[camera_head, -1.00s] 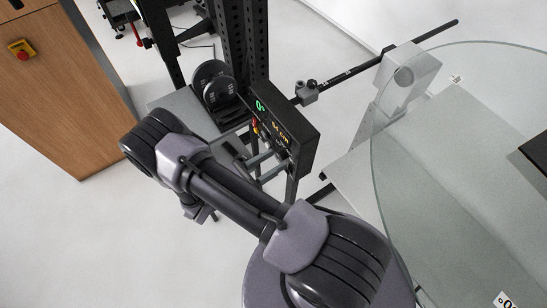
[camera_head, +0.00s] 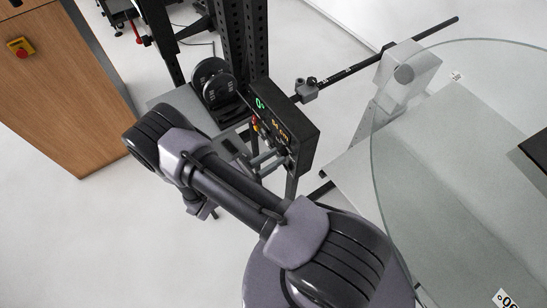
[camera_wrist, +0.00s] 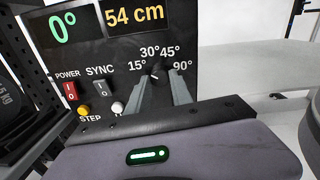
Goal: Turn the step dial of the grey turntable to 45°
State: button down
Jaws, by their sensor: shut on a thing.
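The black control panel (camera_head: 306,148) stands on a post left of the glass turntable (camera_head: 440,150). In the wrist view, its step dial (camera_wrist: 155,71) is a small dark knob amid the marks 15°, 30°, 45° and 90°. My gripper (camera_wrist: 162,76) is shut on the dial, with one grey finger on each side. The fingers partly hide the dial, and I cannot tell for certain which mark it points to. In the head view, my gripper (camera_head: 272,156) reaches the panel's front. The green display (camera_wrist: 62,27) reads 0°.
A black rod (camera_head: 365,65) extends behind the panel.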

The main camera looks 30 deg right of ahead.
jog(key=shift+w+m+g+b, duration=0.15)
jog(key=shift+m+b, duration=0.5)
jog(key=shift+m, duration=3.7)
jog(key=shift+s+m+g+b, duration=0.15)
jog(key=shift+m+b, duration=0.45)
jog(key=shift+m, duration=3.75)
jog(key=shift+w, duration=0.1)
jog(key=c, duration=1.1)
grip_release()
jog(key=shift+c, duration=0.2)
jog(key=shift+a, duration=0.15)
